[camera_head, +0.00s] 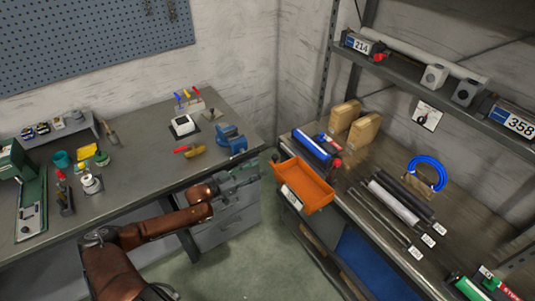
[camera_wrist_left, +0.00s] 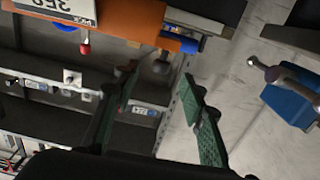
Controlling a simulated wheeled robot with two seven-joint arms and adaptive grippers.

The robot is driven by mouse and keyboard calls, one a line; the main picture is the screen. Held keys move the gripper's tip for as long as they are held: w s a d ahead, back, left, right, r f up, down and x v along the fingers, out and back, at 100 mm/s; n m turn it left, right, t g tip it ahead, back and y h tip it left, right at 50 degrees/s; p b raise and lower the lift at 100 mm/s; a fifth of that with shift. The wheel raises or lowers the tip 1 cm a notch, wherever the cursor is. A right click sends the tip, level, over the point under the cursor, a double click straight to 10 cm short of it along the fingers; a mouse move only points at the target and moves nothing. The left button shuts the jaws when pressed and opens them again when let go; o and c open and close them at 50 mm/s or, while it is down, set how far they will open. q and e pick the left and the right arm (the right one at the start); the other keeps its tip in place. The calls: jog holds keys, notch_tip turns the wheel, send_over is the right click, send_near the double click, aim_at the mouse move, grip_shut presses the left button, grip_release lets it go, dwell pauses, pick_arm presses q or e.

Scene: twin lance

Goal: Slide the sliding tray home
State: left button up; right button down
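The sliding tray is the orange tray (camera_head: 318,192), sitting at the near left edge of the right-hand bench with a white label on its front and jutting past the edge. Orange also shows at the top of the left wrist view (camera_wrist_left: 135,18), with a white number label beside it. My left gripper (camera_head: 254,178) is left of the tray, apart from it. In the left wrist view its two green-padded fingers (camera_wrist_left: 158,82) are spread with nothing between them. A dark round knob (camera_wrist_left: 162,66) shows beyond the fingertips. My right gripper is not in view.
The left bench (camera_head: 130,185) holds a blue vise (camera_head: 230,138) close behind my left arm. The right bench holds a blue roll (camera_head: 312,145), cardboard boxes (camera_head: 364,131), rods and a blue hose coil (camera_head: 427,172). A shelf (camera_head: 420,85) hangs above it. Floor shows between the benches.

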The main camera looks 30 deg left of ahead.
aim_at(272, 164)
pick_arm(q)
jog(key=x, duration=0.5)
jog(key=r+b+x, duration=0.1)
jog(key=x, duration=0.2)
jog(key=shift+w+a+r, duration=0.1)
jog(key=shift+a, duration=0.2)
jog(key=shift+c, duration=0.2)
grip_shut()
